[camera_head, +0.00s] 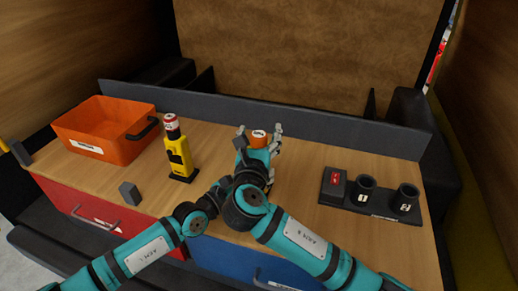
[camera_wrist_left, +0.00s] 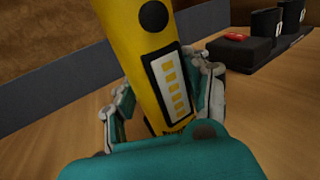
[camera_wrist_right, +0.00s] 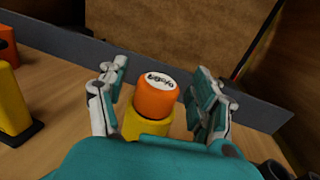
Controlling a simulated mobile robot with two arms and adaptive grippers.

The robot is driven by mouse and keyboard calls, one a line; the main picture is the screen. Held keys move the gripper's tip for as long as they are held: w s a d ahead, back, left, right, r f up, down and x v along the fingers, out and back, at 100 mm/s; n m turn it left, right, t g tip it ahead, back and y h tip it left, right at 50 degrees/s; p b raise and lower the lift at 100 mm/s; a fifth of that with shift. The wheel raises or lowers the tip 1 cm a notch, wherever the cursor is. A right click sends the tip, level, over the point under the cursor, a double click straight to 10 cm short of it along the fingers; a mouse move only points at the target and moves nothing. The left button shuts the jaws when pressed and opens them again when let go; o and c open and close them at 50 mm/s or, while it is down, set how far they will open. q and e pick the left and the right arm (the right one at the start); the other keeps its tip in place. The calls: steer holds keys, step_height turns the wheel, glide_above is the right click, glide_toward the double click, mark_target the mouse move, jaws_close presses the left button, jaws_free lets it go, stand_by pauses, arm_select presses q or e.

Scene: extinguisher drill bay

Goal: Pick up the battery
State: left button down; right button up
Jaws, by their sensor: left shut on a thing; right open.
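A yellow body (camera_wrist_left: 135,40) with a black dot and a striped panel stands between the fingers of my left gripper (camera_wrist_left: 162,100), which is shut on it. An orange cylinder (camera_wrist_right: 156,97) with a white lettered top sits at its upper end in the right wrist view; it also shows in the head view (camera_head: 258,140). My right gripper (camera_wrist_right: 161,75) is open, its fingers on either side of the orange cylinder with gaps. A second yellow device (camera_head: 179,155) with a red-and-white cylinder (camera_head: 171,124) on top stands to the left. I cannot tell which cylinder is the battery.
An orange bin (camera_head: 97,147) stands at the back left. A small dark block (camera_head: 130,193) lies near the table's front. A black holder (camera_head: 340,204) with a red switch and two cups, marked 1 and 2, is at the right. A low dark wall (camera_head: 310,128) runs behind.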

jaws_close()
stand_by(0.3)
steer(key=shift+r, duration=0.1)
step_height(320, 180, up, 10)
stand_by(0.6)
arm_select(q)
steer(key=c, duration=0.5)
jaws_free()
